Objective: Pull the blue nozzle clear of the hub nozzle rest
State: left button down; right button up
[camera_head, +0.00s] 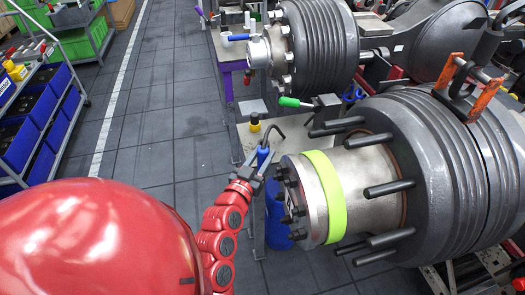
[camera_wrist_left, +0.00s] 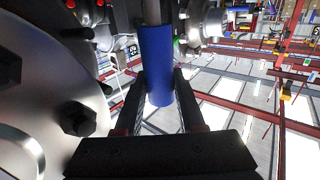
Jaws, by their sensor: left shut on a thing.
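The blue nozzle (camera_head: 263,156) is a small blue cylinder with a dark bent tube (camera_head: 272,133) rising from its top, just left of the hub's bolted end face (camera_head: 290,200) in the head view. My left gripper (camera_head: 257,169) is shut on it. In the left wrist view the nozzle (camera_wrist_left: 157,62) stands between the two dark fingers (camera_wrist_left: 160,92), with a grey shaft at its upper end. The hub face with its dark bolts fills the left of that view, close beside the gripper. I cannot make out the nozzle rest or whether the nozzle touches it. My right gripper is not in view.
A large grey ribbed drum (camera_head: 430,170) with long studs stands right of the hub. A bench top (camera_head: 230,140) holds a yellow-and-black bottle (camera_head: 255,122) and a green-handled tool (camera_head: 289,102). A blue container (camera_head: 278,220) is below.

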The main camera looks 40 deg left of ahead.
aim_at(263, 150)
pick_arm(q)
jog(key=shift+r+p, duration=1.55)
jog(key=shift+r, duration=0.05)
